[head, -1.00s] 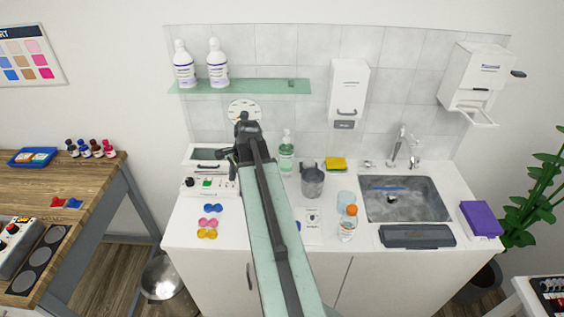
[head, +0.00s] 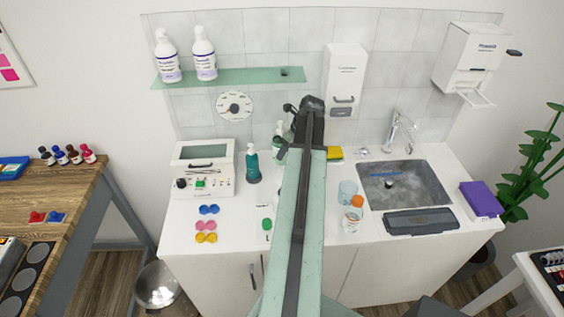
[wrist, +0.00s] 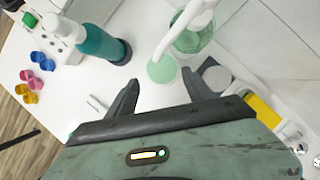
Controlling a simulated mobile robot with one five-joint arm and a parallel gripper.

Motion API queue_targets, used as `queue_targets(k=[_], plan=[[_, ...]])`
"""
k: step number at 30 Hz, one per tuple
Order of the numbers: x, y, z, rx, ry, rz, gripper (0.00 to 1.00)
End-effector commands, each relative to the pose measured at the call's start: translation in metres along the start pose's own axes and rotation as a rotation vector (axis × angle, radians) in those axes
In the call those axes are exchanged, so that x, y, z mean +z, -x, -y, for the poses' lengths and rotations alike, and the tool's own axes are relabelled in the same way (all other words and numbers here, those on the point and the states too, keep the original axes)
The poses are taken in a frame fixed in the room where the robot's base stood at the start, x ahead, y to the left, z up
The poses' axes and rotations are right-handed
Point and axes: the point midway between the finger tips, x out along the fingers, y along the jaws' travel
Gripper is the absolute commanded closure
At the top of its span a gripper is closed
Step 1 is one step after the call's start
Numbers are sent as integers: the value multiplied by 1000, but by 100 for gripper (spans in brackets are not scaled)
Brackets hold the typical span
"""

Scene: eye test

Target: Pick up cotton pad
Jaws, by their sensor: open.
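My gripper (wrist: 160,79) is open and empty in the wrist view, its two dark fingers apart. I cannot tell whether either is the cotton pad, and no plain white pad stands out. In the head view my arm reaches over the counter and hides part of its middle.
A teal pump bottle (head: 253,166) and a clear green pump bottle (wrist: 192,36) stand close to my fingers. Small coloured pots (head: 207,224), a white appliance (head: 205,178), an orange-capped bottle (head: 353,215) and a sink (head: 405,185) are on the counter (head: 190,262).

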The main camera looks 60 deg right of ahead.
Motion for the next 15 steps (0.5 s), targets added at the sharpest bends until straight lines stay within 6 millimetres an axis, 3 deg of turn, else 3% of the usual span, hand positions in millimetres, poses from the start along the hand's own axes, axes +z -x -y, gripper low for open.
queue_targets(k=[9,15], plan=[[-2,-51,4,-1,-1,-1,39],[0,-49,4,-1,-2,-1,39]])
